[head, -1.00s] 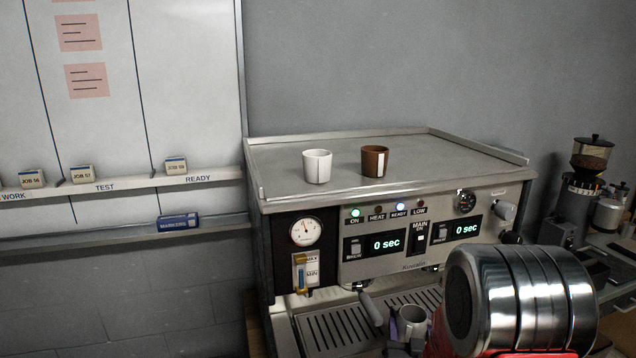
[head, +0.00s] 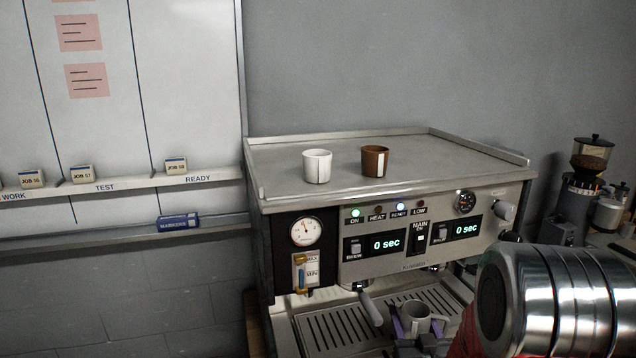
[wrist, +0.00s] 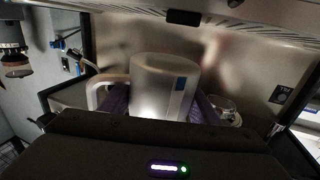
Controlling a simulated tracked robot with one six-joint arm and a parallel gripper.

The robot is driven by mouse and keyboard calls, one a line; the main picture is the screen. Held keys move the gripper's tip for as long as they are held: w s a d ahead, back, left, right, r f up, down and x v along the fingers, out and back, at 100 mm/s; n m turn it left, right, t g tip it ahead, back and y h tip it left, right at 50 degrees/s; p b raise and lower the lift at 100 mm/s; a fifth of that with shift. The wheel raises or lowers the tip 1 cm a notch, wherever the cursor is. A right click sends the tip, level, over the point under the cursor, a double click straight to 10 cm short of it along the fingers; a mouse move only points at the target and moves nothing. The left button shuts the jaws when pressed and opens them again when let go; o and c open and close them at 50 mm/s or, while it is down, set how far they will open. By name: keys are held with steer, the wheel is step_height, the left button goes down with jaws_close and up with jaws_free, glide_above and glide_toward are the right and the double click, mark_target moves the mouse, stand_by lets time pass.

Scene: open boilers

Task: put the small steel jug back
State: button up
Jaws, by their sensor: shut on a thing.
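The small steel jug (head: 416,320) is low at the front of the coffee machine, in front of the drip tray grille in the head view. In the wrist view the jug (wrist: 158,85) fills the middle, with its handle to the left and a blue mark on its right side. My gripper (head: 408,328) has purple fingers on both sides of the jug and is shut on it. The jug looks about upright. The head view does not show clearly whether its base touches anything. My gripper (wrist: 160,108) hides its lower part in the wrist view.
The coffee machine (head: 400,262) carries a white cup (head: 317,166) and a brown cup (head: 374,161) on top. A portafilter handle (head: 370,308) sticks out left of the jug. The drip tray (head: 335,328) is bare at left. A grinder (head: 580,190) stands at far right.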

steer(key=shift+w+f+m+h, duration=0.1)
steer(key=shift+f+m+h, duration=0.15)
steer(key=shift+h, duration=0.25)
steer(key=shift+f+m+h, duration=0.5)
steer(key=shift+m+h, duration=0.15)
steer(key=shift+h, duration=0.25)
steer(key=shift+r+y, duration=0.15)
steer(key=shift+y, duration=0.15)
steer(key=shift+d, duration=0.15)
